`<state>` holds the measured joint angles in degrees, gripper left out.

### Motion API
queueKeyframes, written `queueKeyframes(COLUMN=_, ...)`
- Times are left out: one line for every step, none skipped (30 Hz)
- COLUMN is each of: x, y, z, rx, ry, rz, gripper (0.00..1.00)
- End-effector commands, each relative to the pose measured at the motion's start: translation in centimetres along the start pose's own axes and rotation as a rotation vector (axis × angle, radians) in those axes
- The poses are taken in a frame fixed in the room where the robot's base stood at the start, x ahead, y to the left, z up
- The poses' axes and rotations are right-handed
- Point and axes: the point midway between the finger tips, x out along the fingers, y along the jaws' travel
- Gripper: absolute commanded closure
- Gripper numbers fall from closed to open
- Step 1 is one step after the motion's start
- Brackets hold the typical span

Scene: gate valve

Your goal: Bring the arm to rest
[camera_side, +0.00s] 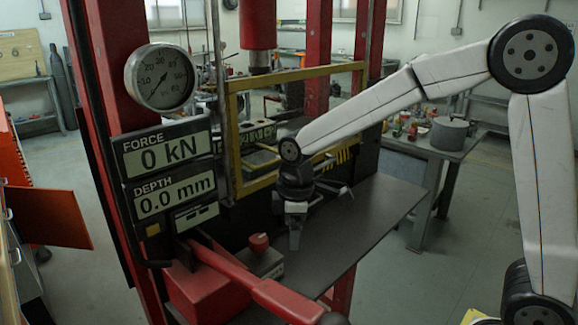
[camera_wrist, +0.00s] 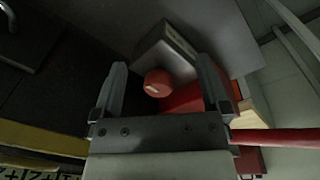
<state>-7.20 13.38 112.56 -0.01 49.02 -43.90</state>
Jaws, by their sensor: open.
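My gripper (camera_side: 295,232) hangs from the white arm in the side view, above the dark steel shelf of a red press. Its fingers point down. In the wrist view my gripper (camera_wrist: 165,95) shows two fingers spread apart with nothing held between them. A red knob (camera_side: 259,243) on a small grey box (camera_side: 268,262) is below and to the left of the fingers in the side view. In the wrist view the red knob (camera_wrist: 158,83) appears between the fingers, apart from them as far as I can tell.
A red lever (camera_side: 255,285) juts over the shelf's front. A yellow guard frame (camera_side: 233,150) stands behind my gripper. The gauge (camera_side: 160,77) and the displays reading 0 kN (camera_side: 163,157) and 0.0 mm (camera_side: 175,197) are at left. The shelf (camera_side: 365,215) is bare at right.

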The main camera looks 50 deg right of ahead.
Motion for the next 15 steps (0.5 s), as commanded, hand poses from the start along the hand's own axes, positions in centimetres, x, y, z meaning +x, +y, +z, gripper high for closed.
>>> queueKeyframes(x=0.6, y=-0.4, z=1.1, rx=0.068, ry=0.005, rz=0.006, gripper=0.04)
queueKeyframes(x=0.9, y=-0.7, z=1.7, rx=0.111, ry=0.011, rz=0.012, gripper=0.04)
queueKeyframes(x=1.3, y=-1.0, z=2.5, rx=0.168, ry=0.018, rz=0.018, gripper=0.04)
queueKeyframes(x=1.7, y=-1.3, z=3.1, rx=0.210, ry=0.023, rz=0.023, gripper=0.04)
queueKeyframes(x=2.0, y=-1.6, z=3.7, rx=0.254, ry=0.029, rz=0.027, gripper=0.04)
queueKeyframes(x=2.4, y=-2.0, z=4.5, rx=0.311, ry=0.036, rz=0.033, gripper=0.04)
queueKeyframes(x=2.7, y=-2.3, z=5.1, rx=0.353, ry=0.041, rz=0.037, gripper=0.04)
queueKeyframes(x=3.0, y=-2.6, z=5.7, rx=0.396, ry=0.048, rz=0.041, gripper=0.04)
queueKeyframes(x=3.4, y=-3.0, z=6.5, rx=0.454, ry=0.056, rz=0.046, gripper=0.04)
queueKeyframes(x=3.7, y=-3.4, z=7.1, rx=0.496, ry=0.063, rz=0.050, gripper=0.04)
queueKeyframes(x=4.0, y=-3.7, z=7.7, rx=0.538, ry=0.069, rz=0.053, gripper=0.04)
queueKeyframes(x=4.3, y=-4.2, z=8.4, rx=0.592, ry=0.078, rz=0.057, gripper=0.04)
queueKeyframes(x=4.6, y=-4.6, z=9.0, rx=0.630, ry=0.084, rz=0.060, gripper=0.04)
queueKeyframes(x=4.8, y=-4.9, z=9.5, rx=0.667, ry=0.090, rz=0.062, gripper=0.04)
queueKeyframes(x=5.1, y=-5.3, z=10.1, rx=0.712, ry=0.098, rz=0.066, gripper=0.04)
